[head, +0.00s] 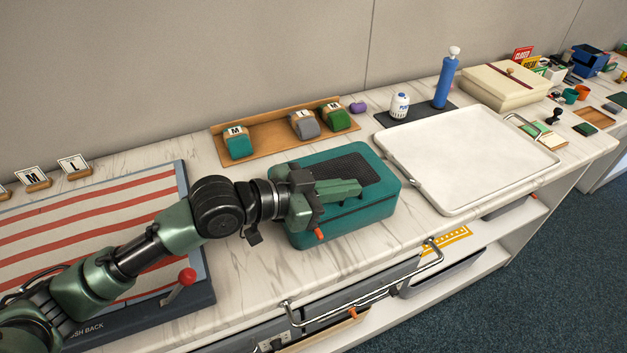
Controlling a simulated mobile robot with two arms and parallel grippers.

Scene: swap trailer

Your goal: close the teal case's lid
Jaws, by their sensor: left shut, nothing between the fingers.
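The teal case (377,217) sits on the marble-patterned counter in the middle of the view. Its lid (388,181), teal with a dark textured panel, lies flat over the body and looks down; a dark seam shows along the front. I cannot tell whether it is latched. My left gripper (358,188) reaches in from the left and is shut and empty, its fingers over the lid's top near the front edge. I cannot tell whether they touch it. My gripper and wrist hide the case's left front part. My right gripper is out of view.
A white tray (470,155) lies right of the case. Behind it is a wooden rack (265,133) with teal, grey and green rolls. A red-striped board (90,225) with a red-knobbed lever (187,277) lies left. A metal rail (365,292) runs along the counter's front.

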